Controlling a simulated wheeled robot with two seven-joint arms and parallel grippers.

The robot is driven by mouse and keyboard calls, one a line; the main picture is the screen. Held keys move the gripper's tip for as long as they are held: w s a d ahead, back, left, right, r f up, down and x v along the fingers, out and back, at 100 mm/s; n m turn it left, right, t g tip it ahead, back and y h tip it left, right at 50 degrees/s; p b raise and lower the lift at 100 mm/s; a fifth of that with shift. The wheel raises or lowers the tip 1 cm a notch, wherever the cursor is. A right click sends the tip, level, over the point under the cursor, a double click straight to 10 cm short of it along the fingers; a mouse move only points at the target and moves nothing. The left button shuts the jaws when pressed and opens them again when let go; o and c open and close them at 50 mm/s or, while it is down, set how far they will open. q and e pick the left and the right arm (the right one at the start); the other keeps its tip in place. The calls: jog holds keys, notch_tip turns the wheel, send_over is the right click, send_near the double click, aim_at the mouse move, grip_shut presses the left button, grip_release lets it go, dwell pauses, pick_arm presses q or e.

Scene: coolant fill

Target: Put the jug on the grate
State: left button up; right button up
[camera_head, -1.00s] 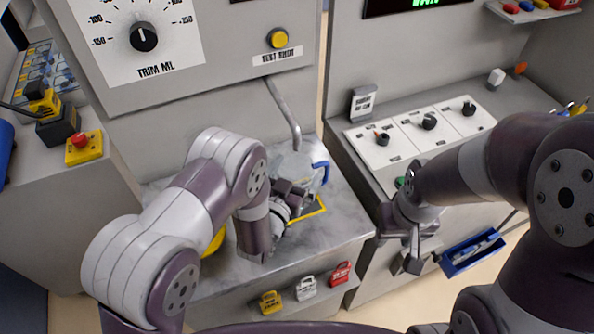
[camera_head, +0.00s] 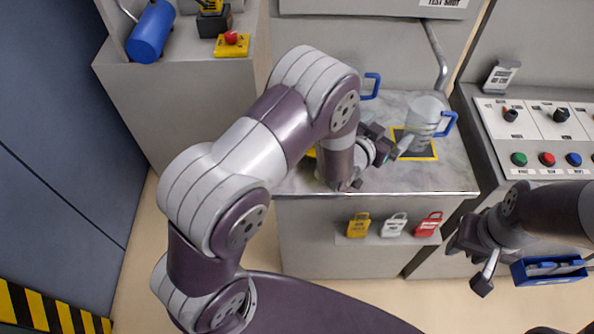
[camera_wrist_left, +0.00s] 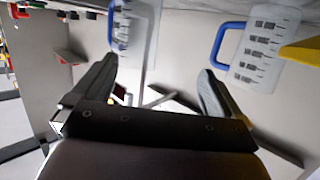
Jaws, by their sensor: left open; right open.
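A clear jug (camera_head: 424,120) with a blue handle stands upright on a dark, yellow-bordered square, which looks like the grate (camera_head: 416,153), under a bent metal spout. My left gripper (camera_head: 388,146) is open and empty just left of this jug, apparently apart from it. A second blue-handled jug (camera_head: 371,86) is mostly hidden behind my left arm. In the left wrist view my open left gripper (camera_wrist_left: 158,82) has nothing between its fingers; one clear jug (camera_wrist_left: 128,30) and another clear jug (camera_wrist_left: 262,48) show beyond it. My right gripper (camera_head: 476,264) is open and empty at lower right.
The marble counter (camera_head: 452,178) has bare room at its front right. The metal spout (camera_head: 437,58) hangs behind the jug. Coloured tags (camera_head: 395,224) hang on the counter front. A button panel (camera_head: 545,130) is at right, with a blue tray (camera_head: 548,270) below it.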

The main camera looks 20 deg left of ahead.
pick_arm(q)
jog(key=s+a+g+y, duration=0.1)
jog(key=s+a+g, duration=0.1)
jog(key=a, duration=0.1)
jog(key=s+a+r+n+g+y, duration=0.1)
jog(key=s+a+g, duration=0.1)
jog(key=a, duration=0.1)
jog(key=s+a+n+g+y, duration=0.1)
jog(key=s+a, duration=0.1)
jog(key=a, duration=0.1)
jog(key=shift+s+a+r+g+y, duration=0.2)
jog(key=shift+s+a+g+y, duration=0.1)
jog(key=shift+a+g+y, duration=0.1)
jog(key=s+a+r+n+g, duration=0.1)
jog(key=s+a+g, duration=0.2)
jog(key=s, duration=0.6)
jog(key=s+a+r+g+y, duration=0.1)
jog(key=s+a+g, duration=0.2)
jog(key=s, duration=0.6)
jog(key=shift+a+n+g, duration=0.2)
jog(key=shift+n+g, duration=0.2)
